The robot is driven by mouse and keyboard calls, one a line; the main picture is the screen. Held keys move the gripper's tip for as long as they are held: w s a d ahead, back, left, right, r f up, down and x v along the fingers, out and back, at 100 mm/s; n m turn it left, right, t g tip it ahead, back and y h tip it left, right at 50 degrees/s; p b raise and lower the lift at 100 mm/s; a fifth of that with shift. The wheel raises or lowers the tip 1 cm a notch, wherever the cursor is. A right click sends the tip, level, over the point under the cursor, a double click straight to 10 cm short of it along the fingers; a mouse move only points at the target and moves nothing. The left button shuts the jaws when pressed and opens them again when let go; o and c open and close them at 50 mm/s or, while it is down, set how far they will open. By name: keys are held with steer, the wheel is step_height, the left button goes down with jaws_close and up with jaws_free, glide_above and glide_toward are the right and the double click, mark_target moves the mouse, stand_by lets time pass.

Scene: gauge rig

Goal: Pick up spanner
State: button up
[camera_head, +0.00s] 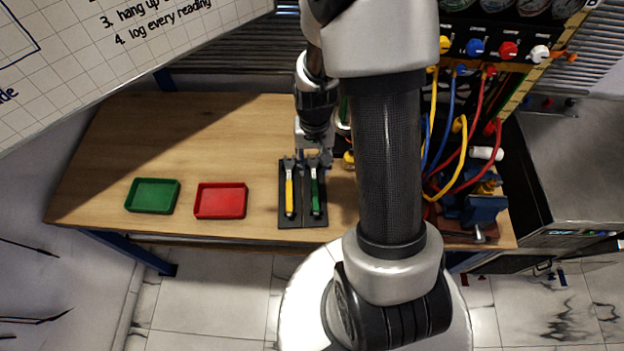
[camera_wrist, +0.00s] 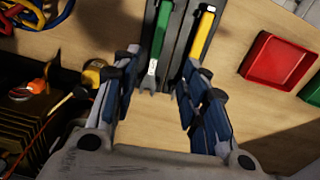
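Two spanners lie side by side on a black holder (camera_head: 302,222) on the table. The yellow-handled spanner (camera_head: 290,192) is on the left in the head view and the green-handled spanner (camera_head: 315,195) on the right. In the wrist view the green one (camera_wrist: 160,32) lies between the lines of my fingers, and the yellow one (camera_wrist: 203,35) is just right of it. My gripper (camera_wrist: 160,68) is open and empty, over the jaw end of the spanners. In the head view my gripper (camera_head: 314,158) partly covers the spanner heads.
A red tray (camera_head: 220,214) and a green tray (camera_head: 152,209) stand left of the holder in the head view. At the right are coloured hoses (camera_head: 463,150), a blue vise (camera_head: 478,210) and a gauge panel (camera_head: 500,45).

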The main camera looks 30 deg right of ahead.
steer(key=b, duration=0.2)
glide_above(315, 188)
steer(key=f, duration=0.8)
steer(key=shift+a+f, duration=0.25)
steer(key=f, duration=0.1)
steer(key=f+b, duration=0.1)
steer(key=f, duration=0.3)
steer(key=shift+d+f+b, duration=0.1)
steer(key=shift+d+b, duration=0.15)
steer(key=shift+b, duration=0.05)
steer(key=shift+c, duration=0.4)
jaws_close()
